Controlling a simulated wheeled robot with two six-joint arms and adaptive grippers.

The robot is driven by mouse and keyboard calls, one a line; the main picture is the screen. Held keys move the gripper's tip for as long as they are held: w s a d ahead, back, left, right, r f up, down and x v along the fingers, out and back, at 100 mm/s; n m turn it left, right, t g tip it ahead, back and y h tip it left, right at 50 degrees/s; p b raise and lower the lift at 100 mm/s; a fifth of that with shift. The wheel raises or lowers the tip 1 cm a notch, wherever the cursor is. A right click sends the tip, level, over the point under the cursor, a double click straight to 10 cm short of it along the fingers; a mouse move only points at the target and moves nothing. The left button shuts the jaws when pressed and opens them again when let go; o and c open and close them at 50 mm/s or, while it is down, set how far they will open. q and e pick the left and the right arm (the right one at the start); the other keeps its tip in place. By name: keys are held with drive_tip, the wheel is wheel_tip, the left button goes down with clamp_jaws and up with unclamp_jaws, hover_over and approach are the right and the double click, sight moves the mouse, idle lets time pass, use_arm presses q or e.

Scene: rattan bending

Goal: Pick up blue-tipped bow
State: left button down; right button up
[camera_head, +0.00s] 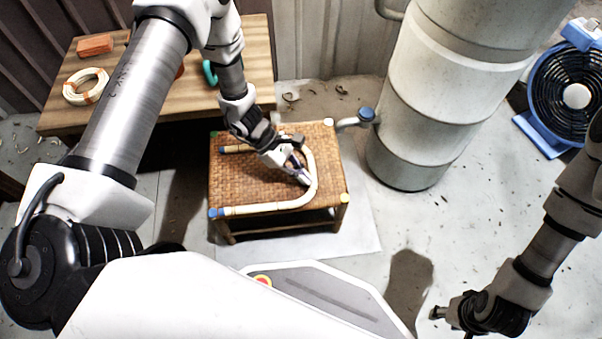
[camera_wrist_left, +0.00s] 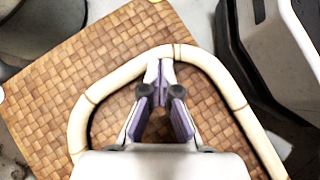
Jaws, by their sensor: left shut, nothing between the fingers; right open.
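The blue-tipped bow (camera_head: 270,208) is a cream, U-shaped bamboo-like piece lying on the woven stool seat (camera_head: 245,182), its two blue ends at the left and its bend at the right. My left gripper (camera_head: 303,178) is low over the seat, inside the U near the bend. In the left wrist view the fingers (camera_wrist_left: 162,75) are shut with nothing between them, their tips right by the bow's bend (camera_wrist_left: 165,52); contact cannot be told. My right gripper (camera_head: 438,313) is open and away from the stool at the lower right.
A wooden table (camera_head: 130,98) behind the stool holds a coiled cream ring (camera_head: 86,86) and an orange brick-like block (camera_head: 95,45). A large pale cylinder (camera_head: 430,100) with a side pipe stands right of the stool. A blue fan (camera_head: 575,95) is at the far right.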

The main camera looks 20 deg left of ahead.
use_arm(q)
drive_tip(key=shift+s+d+b, duration=0.1)
drive_tip(key=shift+d+b, duration=0.2)
drive_tip(key=shift+d, duration=1.25)
